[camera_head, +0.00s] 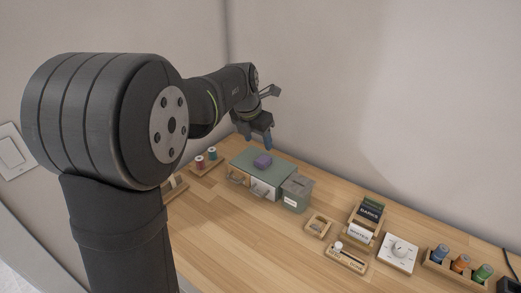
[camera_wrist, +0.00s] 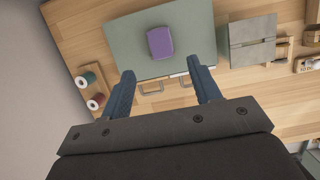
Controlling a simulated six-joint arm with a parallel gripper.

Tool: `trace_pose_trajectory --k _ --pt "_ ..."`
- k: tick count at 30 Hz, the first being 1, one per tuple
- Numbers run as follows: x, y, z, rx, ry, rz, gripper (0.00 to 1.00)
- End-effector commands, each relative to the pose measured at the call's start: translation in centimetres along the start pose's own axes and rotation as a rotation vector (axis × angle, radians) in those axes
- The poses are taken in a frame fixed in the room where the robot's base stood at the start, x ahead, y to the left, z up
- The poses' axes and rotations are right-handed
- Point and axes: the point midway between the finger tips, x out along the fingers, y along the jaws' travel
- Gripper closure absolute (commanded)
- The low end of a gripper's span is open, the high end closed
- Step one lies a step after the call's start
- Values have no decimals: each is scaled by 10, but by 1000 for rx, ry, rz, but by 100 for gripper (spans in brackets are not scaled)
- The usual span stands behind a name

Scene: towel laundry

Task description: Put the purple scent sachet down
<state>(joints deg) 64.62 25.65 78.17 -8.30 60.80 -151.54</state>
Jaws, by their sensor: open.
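The purple scent sachet (camera_head: 262,160) lies on the green-grey top of a small drawer box (camera_head: 248,155) at the back of the table. In the wrist view the sachet (camera_wrist: 160,42) lies flat near the middle of the box top (camera_wrist: 120,38). My gripper (camera_head: 258,143) is above and behind the box, apart from the sachet. In the wrist view my gripper (camera_wrist: 160,78) is open and empty, its two blue fingers spread wide, with the sachet beyond the fingertips. Nothing hides the sachet in the wrist view.
A grey-green lidded bin (camera_head: 296,193) stands right of the box. Red and teal thread spools (camera_head: 205,159) stand left of it. Card holder (camera_head: 364,222), dial unit (camera_head: 398,253) and coloured bottles (camera_head: 460,264) are further right. The table front (camera_head: 235,245) is clear.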

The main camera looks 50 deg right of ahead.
Motion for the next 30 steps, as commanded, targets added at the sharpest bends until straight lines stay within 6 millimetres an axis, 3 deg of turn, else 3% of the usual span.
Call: trace_pose_trajectory --k 6,18,23,30 --pt "-29 0 0 -1 0 0 43" --pt "-34 0 0 0 1 0 43" --pt "-27 0 0 0 2 -1 43" --pt "11 -1 -1 0 4 -3 43"
